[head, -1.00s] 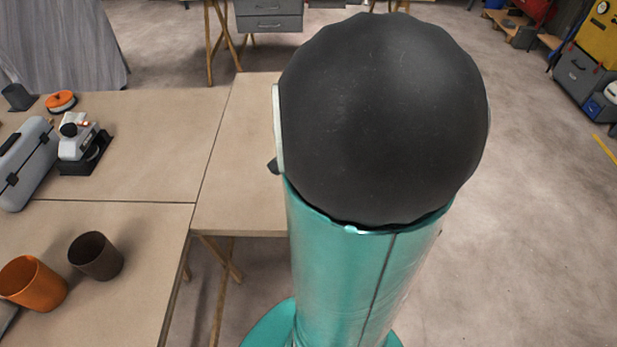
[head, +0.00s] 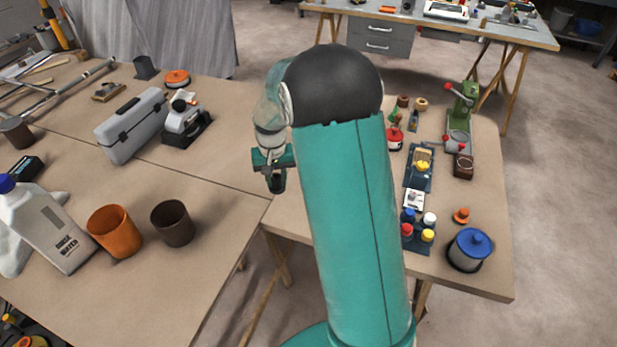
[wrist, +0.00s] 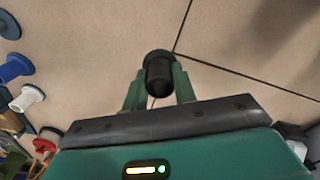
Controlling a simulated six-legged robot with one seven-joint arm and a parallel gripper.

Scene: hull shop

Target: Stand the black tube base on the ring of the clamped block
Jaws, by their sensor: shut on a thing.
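My gripper (head: 274,160) is shut on the black tube base (wrist: 159,76), a short dark cylinder with a wider rim. In the wrist view it sits between the two green fingers. In the head view the tube base (head: 277,183) hangs below the fingers, above the tabletop near the seam. To the right of my arm, a dark blue fixture (head: 417,181) carries a pale and yellow piece (head: 422,160). This may be the clamped block, but I cannot make out a ring on it. My gripper is well to its left.
A green press (head: 461,110), coloured caps (head: 418,226) and a blue-lidded pot (head: 469,250) stand on the right table. The left table holds a grey case (head: 133,125), a white device (head: 185,118), an orange cup (head: 114,232) and a brown cup (head: 172,223). Bare tabletop lies left of my arm.

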